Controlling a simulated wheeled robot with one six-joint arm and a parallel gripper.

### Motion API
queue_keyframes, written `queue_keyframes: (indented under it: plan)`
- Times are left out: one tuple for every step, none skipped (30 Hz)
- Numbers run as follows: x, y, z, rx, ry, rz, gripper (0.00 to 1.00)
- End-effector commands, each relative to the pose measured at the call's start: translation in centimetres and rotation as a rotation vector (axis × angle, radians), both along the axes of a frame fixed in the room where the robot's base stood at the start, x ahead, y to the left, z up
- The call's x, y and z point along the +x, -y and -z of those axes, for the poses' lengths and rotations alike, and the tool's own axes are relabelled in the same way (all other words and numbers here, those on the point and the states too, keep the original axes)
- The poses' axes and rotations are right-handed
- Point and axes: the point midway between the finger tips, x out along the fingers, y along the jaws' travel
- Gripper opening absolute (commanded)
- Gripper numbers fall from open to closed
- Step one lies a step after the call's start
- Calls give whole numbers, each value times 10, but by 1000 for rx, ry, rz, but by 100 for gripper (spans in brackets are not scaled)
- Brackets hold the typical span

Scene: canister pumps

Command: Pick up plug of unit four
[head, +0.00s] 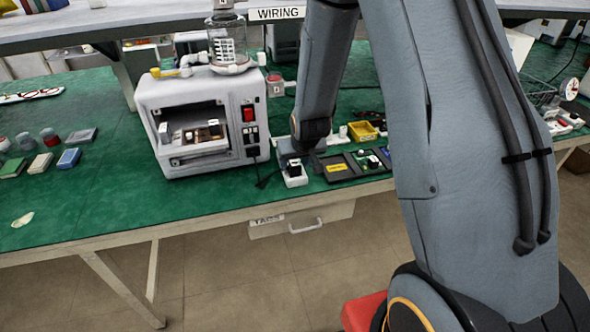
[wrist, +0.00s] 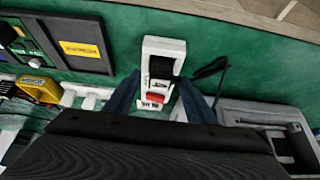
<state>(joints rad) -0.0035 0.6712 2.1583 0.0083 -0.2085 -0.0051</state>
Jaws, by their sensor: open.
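A black plug (wrist: 162,67) sits in a white socket block (wrist: 163,45) with a red switch (wrist: 155,98) in the wrist view. Its black cable (wrist: 208,68) runs off to the right. My gripper (wrist: 158,80) is open and empty, with one blue-grey finger on each side of the block and plug. I cannot tell whether the fingers touch them. In the head view my gripper (head: 290,155) is over the socket block (head: 295,181), near the bench's front edge. The white pump unit (head: 203,122) with a glass canister (head: 230,45) stands just left of it.
A dark tray (head: 338,172) with a yellow label lies right of the socket block, with a yellow bin (head: 363,131) behind. Colored blocks (head: 68,158) lie at the left.

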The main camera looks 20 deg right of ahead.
Motion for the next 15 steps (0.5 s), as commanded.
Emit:
queue_keyframes:
  plan:
    - [0, 0, 0, 0, 0, 0, 50]
    - [0, 0, 0, 0, 0, 0, 50]
    - [0, 0, 0, 0, 0, 0, 50]
    - [0, 0, 0, 0, 0, 0, 50]
    - [0, 0, 0, 0, 0, 0, 50]
    - [0, 0, 0, 0, 0, 0, 43]
    - [0, 0, 0, 0, 0, 0, 38]
    - [0, 0, 0, 0, 0, 0, 33]
    - [0, 0, 0, 0, 0, 0, 26]
    - [0, 0, 0, 0, 0, 0, 21]
    - [0, 0, 0, 0, 0, 0, 16]
    - [0, 0, 0, 0, 0, 0, 10]
    - [0, 0, 0, 0, 0, 0, 5]
    - [0, 0, 0, 0, 1, 0, 5]
    - [0, 0, 0, 0, 1, 0, 5]
